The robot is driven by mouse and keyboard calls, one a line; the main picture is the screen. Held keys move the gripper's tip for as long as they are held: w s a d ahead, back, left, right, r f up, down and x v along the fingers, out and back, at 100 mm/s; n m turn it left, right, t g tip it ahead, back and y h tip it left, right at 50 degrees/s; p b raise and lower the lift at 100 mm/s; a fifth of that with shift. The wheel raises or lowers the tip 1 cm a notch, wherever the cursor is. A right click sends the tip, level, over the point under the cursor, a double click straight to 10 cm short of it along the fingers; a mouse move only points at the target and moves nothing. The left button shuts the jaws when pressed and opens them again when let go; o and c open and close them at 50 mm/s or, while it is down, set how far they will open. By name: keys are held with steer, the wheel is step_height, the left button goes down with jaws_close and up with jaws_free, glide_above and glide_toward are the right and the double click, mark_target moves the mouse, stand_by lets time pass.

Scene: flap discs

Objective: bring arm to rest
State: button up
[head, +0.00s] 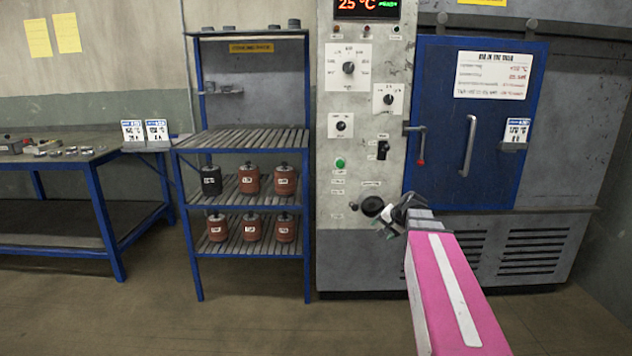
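My gripper (392,215) is at the end of my pink arm, low in front of the grey oven cabinet (365,100). It appears small and dark, close to a black round knob on the panel in the picture. I cannot tell whether it touches the panel. Its fingers are too small and angled to tell if they are open or shut, and I see no object clearly held. The blue oven door (440,90) stands shut to the right of the panel, with a grey handle (468,146) and a red-tipped latch lever (421,148).
A blue-framed shelf rack (195,160) stands left of the oven, with several labelled red and dark pots on its lower shelves. Its slatted upper shelf (250,141) is bare. A blue-legged workbench (105,215) with small discs is at far left. The floor (240,325) in front is clear.

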steer(key=s+a+f+n+g+h, duration=0.2)
steer(key=s+f+n+g, duration=0.1)
steer(key=s+f, duration=0.6)
steer(key=s+a+f+n+g+h, duration=0.2)
steer(key=s+a+f+n+g, duration=0.1)
steer(key=s+f, duration=0.7)
steer(key=shift+f+g+h, duration=0.3)
steer(key=shift+f, duration=0.15)
steer(key=shift+s+a, duration=0.1)
stand_by(0.5)
